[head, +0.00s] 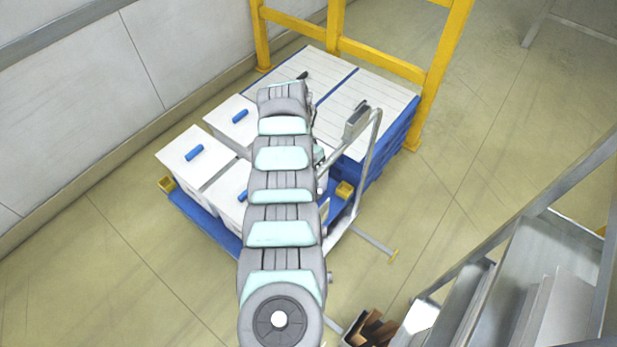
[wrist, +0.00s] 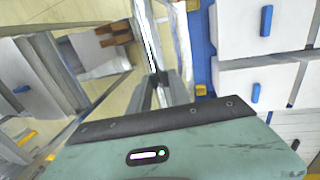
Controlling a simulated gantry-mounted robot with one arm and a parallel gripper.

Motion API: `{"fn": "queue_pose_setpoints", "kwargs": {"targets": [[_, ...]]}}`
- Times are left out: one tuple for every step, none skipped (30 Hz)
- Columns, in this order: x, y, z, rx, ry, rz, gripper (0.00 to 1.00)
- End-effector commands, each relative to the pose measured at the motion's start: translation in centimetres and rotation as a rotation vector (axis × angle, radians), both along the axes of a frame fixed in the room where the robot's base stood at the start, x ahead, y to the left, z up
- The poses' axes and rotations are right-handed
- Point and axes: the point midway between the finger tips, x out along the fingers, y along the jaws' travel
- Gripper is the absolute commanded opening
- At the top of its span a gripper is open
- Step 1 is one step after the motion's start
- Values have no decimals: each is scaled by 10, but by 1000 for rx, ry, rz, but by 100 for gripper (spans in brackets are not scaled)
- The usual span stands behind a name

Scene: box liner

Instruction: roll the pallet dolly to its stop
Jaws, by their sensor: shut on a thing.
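The pallet dolly is a low blue platform (head: 215,230) with yellow corner pieces, loaded with white boxes (head: 195,160) that have blue grips. Its bent metal push handle (head: 372,160) rises at the right side in the head view. The handle's pale tube also shows in the wrist view (wrist: 182,45). My gripper (wrist: 163,85) is shut on the handle. In the head view my arm covers the middle of the load and hides most of the gripper. The dolly's blue edge (wrist: 202,50) and boxes (wrist: 235,95) lie right of the gripper in the wrist view.
A yellow frame (head: 335,30) stands behind the load. Blue-edged stacks topped with white boards (head: 370,100) stand in front of it. A wall (head: 70,90) runs along the left. Metal shelving (head: 540,265) and an open carton (head: 370,328) are at lower right. Floor left of the dolly is clear.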

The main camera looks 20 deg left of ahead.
Motion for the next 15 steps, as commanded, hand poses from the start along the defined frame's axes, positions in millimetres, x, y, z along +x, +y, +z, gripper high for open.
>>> {"fn": "queue_pose_setpoints", "kwargs": {"targets": [[1, 1, -2, 4, -5, 0, 0], [1, 1, -2, 4, -5, 0, 0], [1, 1, -2, 5, -6, 1, 0], [1, 1, -2, 5, -6, 1, 0], [1, 2, -2, 5, -6, 1, 26], [1, 2, -2, 6, -6, 2, 29], [1, 2, -2, 5, -6, 2, 32], [1, 2, -2, 5, -6, 2, 34], [1, 2, -2, 5, -6, 2, 37], [1, 2, -2, 5, -5, 2, 40], [1, 2, -1, 5, -5, 2, 42], [1, 2, -1, 5, -5, 3, 44], [1, 2, -1, 5, -5, 3, 44], [1, 2, -1, 5, -5, 3, 44], [1, 2, -1, 5, -5, 3, 44]]}}
